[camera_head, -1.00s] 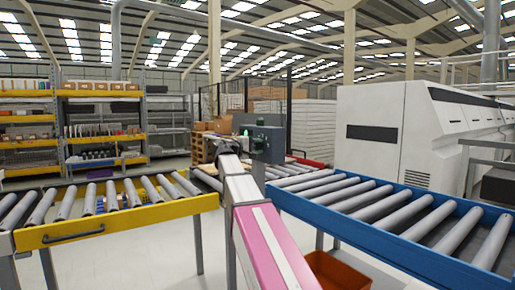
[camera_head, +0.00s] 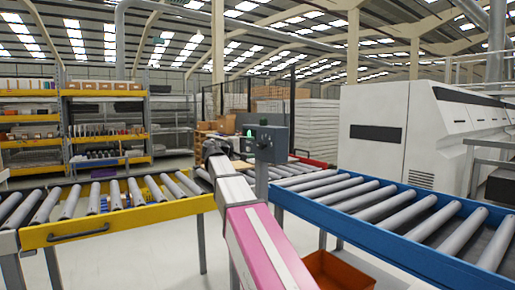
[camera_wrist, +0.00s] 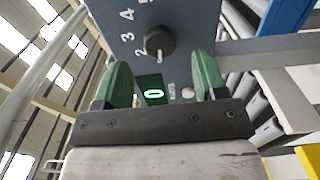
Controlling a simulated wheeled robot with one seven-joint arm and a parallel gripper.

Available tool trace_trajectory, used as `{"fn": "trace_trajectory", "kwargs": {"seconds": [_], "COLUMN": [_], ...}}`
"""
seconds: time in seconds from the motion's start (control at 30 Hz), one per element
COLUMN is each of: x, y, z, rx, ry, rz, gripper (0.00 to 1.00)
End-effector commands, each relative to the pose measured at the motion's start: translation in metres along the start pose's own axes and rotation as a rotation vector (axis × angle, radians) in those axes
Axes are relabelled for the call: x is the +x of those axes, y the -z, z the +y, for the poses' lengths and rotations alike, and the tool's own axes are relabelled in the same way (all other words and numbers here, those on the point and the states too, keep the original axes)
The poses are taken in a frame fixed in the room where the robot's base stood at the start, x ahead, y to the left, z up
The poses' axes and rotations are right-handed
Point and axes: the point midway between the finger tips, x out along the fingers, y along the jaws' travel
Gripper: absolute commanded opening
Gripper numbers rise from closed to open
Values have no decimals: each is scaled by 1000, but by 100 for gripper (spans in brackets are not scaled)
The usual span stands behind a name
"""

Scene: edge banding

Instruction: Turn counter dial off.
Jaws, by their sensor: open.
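The counter box (camera_head: 268,143) is a grey-blue panel on a post in the middle of the head view. In the wrist view its face (camera_wrist: 185,20) fills the upper middle. The dark round dial (camera_wrist: 159,42) sits on that face beside white numerals, with its pale pointer mark toward the bottom of the picture. A green-lit oval element (camera_wrist: 154,94) shows below the dial. My gripper (camera_wrist: 161,75) is open, its two green fingers apart at either side of the lit element, just below the dial. Nothing shows between the fingers as held. Contact with the panel cannot be told.
A yellow-framed roller conveyor (camera_head: 120,227) runs at the left and a blue-framed one (camera_head: 400,242) at the right. An orange bin (camera_head: 335,272) is low between them. A large white machine (camera_head: 400,135) stands behind the right conveyor. Shelves (camera_head: 105,120) stand back left.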

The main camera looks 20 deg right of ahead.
Motion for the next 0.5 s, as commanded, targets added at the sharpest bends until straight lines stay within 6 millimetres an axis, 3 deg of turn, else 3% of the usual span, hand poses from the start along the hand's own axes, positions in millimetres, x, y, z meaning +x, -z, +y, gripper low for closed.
{"fn": "trace_trajectory", "kwargs": {"seconds": [0.2,0.5], "x": [-35,-50], "y": [0,0], "z": [0,0], "rx": [0,0], "ry": [0,0], "rz": [2,0], "gripper": [65,65]}}
